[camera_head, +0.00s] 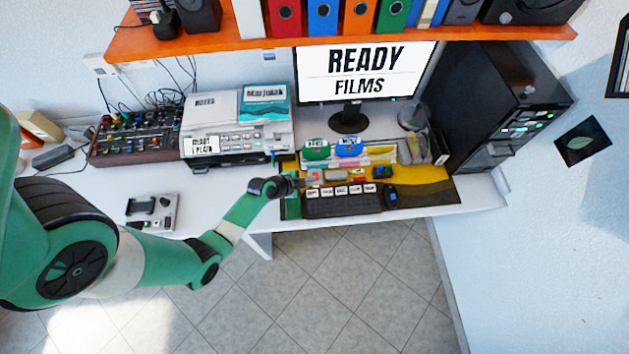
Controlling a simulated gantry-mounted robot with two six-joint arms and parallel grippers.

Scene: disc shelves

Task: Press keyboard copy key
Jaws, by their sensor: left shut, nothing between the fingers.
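A dark keyboard (345,205) with several white labelled keys along its back edge lies on the yellow mat (425,178) at the desk's front. The labels are too small to read, so I cannot tell which one is the copy key. My left arm comes in from the left, and my left gripper (296,183) is shut with nothing in it. It is at the keyboard's back left corner, beside the leftmost labelled key. I cannot tell whether it touches a key. My right gripper is not in view.
A mouse (390,197) lies right of the keyboard. Behind it are coloured items and a monitor (358,73) reading "READY FILMS". A printer-like machine (238,138) and a mixer (134,140) stand left. A black cabinet (480,95) is at right.

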